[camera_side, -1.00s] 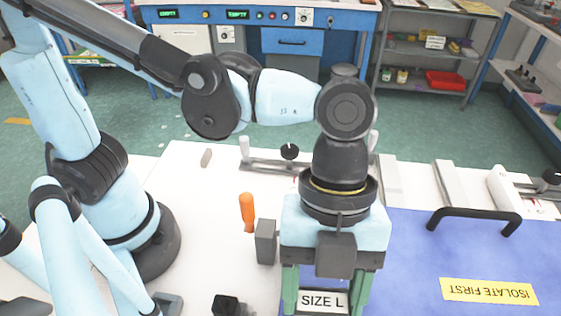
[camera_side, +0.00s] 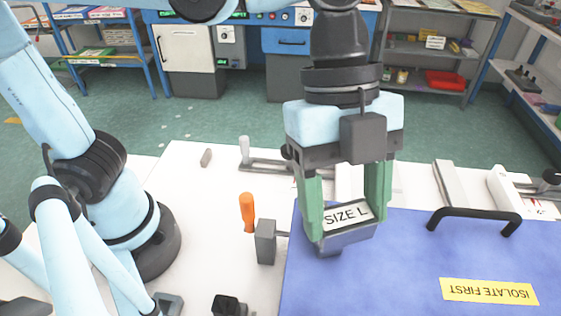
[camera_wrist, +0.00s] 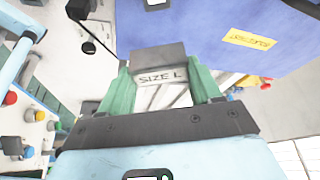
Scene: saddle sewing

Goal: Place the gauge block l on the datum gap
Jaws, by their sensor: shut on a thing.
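The gauge block l (camera_side: 347,240) is a grey block with a white "SIZE L" label on its side. My gripper (camera_side: 345,205) is shut on it, one green finger at each end. In the side view the block hangs tilted in front of the blue panel. The wrist view also shows the gauge block l (camera_wrist: 160,62) between the green fingers of my gripper (camera_wrist: 162,88). I cannot pick out the datum gap for certain in these frames.
The blue panel (camera_side: 420,270) has a black handle (camera_side: 475,213) and a yellow "ISOLATE FIRST" label (camera_side: 489,290). A grey block (camera_side: 265,242) and an orange-handled tool (camera_side: 247,212) are at its left.

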